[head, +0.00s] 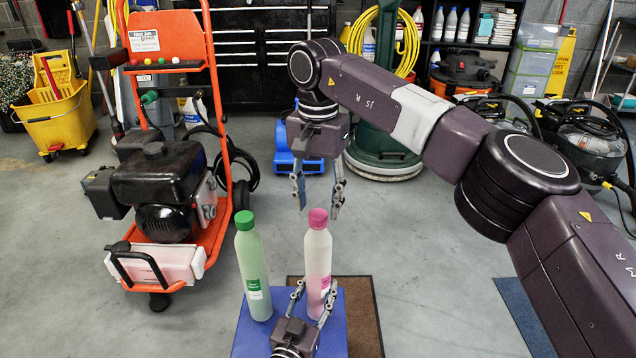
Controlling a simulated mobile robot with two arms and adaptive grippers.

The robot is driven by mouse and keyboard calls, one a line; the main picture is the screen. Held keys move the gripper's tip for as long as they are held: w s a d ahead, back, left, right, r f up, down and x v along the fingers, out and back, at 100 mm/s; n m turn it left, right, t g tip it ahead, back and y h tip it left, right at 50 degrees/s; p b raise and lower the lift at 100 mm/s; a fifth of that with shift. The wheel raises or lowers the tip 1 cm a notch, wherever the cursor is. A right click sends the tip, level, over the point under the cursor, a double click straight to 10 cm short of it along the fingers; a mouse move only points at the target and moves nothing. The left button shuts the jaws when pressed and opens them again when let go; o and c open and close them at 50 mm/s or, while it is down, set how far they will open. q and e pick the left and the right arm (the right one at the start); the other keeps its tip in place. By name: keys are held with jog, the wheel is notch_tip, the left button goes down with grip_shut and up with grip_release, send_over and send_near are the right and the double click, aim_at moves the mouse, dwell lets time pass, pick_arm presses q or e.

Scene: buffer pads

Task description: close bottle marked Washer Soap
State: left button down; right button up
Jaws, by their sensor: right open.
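A pale bottle with a pink cap (318,262) stands upright on a blue surface (335,335). Its cap sits on its top; I cannot tell how tight it is. A similar bottle with a green cap (252,270) stands upright to its left. The labels are too small to read. My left gripper (315,288) comes up from the bottom edge, with its fingers against both sides of the pink-capped bottle's lower part. My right gripper (318,208) points down, open and empty, just above the pink cap, with a finger on either side.
An orange machine cart (196,245) stands on the left, near the green-capped bottle. A brown mat (365,330) and a blue mat (525,310) lie on the grey floor. A dark green floor machine (385,150) stands behind my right gripper. Open floor lies at right.

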jog(key=shift+f, duration=1.2)
jog(key=shift+c, duration=0.5)
